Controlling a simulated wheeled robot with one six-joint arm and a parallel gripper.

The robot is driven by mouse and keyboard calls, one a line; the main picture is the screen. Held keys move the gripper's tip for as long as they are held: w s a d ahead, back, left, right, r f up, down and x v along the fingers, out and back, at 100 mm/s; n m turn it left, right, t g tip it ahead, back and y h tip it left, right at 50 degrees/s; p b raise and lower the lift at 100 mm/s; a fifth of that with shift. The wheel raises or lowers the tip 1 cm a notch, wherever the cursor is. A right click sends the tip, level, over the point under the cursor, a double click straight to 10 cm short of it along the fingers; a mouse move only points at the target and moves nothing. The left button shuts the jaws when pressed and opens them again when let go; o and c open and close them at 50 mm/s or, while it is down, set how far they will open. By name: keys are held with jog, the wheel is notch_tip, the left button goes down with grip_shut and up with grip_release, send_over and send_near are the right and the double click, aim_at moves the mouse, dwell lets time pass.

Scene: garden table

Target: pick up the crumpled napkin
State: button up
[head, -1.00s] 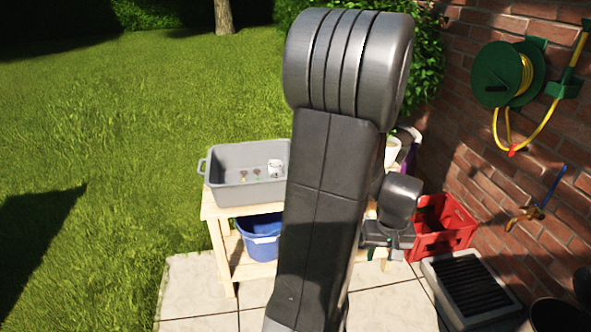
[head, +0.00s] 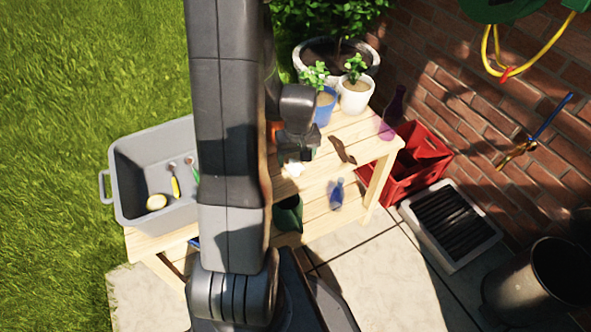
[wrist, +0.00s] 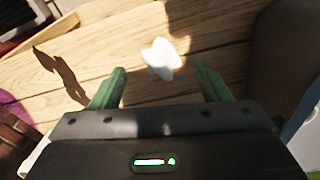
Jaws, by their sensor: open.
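The crumpled napkin (wrist: 162,58) is a small white lump on the wooden table top in the wrist view. It also shows in the head view (head: 294,170), partly hidden by my gripper. My gripper (wrist: 160,82) is open with green fingers, and the napkin lies ahead of and between the two fingertips, not touching them. In the head view my gripper (head: 296,158) is above the table, near the napkin; its fingers are hard to make out there.
A grey tub (head: 150,190) with a few items stands on the table (head: 355,133) at left. A blue pot (head: 325,108), a white pot (head: 355,97) and a purple bottle (head: 392,115) stand toward the back right. A red crate (head: 415,160) is beside the table.

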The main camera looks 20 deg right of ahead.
aim_at(295, 164)
jog(key=f, duration=0.1)
jog(key=w+f, duration=0.1)
jog(key=f, duration=0.1)
jog(key=shift+a+f+b, duration=0.1)
jog(key=shift+b, duration=0.3)
jog(key=shift+f, duration=0.55)
jog(key=c, duration=1.1)
